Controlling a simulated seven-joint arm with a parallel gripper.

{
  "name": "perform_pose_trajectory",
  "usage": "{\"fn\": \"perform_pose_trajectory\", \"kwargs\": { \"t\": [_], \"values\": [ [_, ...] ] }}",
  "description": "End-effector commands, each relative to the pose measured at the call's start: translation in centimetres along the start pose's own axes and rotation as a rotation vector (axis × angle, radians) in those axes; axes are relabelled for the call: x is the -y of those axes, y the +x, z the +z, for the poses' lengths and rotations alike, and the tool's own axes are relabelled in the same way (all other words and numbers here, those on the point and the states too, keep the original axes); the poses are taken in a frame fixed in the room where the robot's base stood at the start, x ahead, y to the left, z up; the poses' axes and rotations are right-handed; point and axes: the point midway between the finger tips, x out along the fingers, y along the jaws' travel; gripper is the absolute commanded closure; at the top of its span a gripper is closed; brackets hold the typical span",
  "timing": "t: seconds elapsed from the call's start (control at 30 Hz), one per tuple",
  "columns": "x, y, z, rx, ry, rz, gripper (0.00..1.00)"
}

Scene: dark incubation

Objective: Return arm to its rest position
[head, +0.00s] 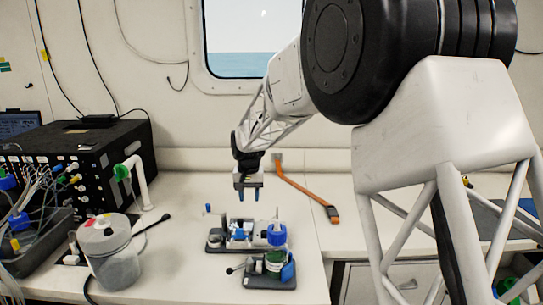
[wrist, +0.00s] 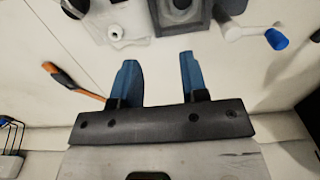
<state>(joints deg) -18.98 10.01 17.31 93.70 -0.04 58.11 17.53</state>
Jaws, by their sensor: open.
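My gripper (head: 248,193) hangs from my white lattice arm above the white bench, with its blue fingertips pointing down. It is a little above and behind a small device (head: 215,237) with white and blue parts, and apart from it. In the wrist view my gripper (wrist: 157,78) shows two blue fingers spread apart with nothing between them, only bare bench beyond.
A blue-capped bottle (head: 276,262) stands on a dark base in front of the device. An orange strap (head: 305,188) lies to the right.

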Motion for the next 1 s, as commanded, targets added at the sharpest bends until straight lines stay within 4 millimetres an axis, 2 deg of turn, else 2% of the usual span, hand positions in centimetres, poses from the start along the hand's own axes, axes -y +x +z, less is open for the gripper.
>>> {"fn": "perform_pose_trajectory", "kwargs": {
  "t": [0.1,0.4,0.7,1.0],
  "values": [
    [-2.2,-2.0,2.0,-0.014,0.005,-0.004,0.60],
    [-7.7,-5.9,8.1,-0.045,0.011,-0.008,0.60],
    [-12.5,-8.7,14.7,-0.074,0.017,-0.010,0.60],
    [-16.6,-10.5,21.8,-0.106,0.024,-0.010,0.60]
  ]
}}
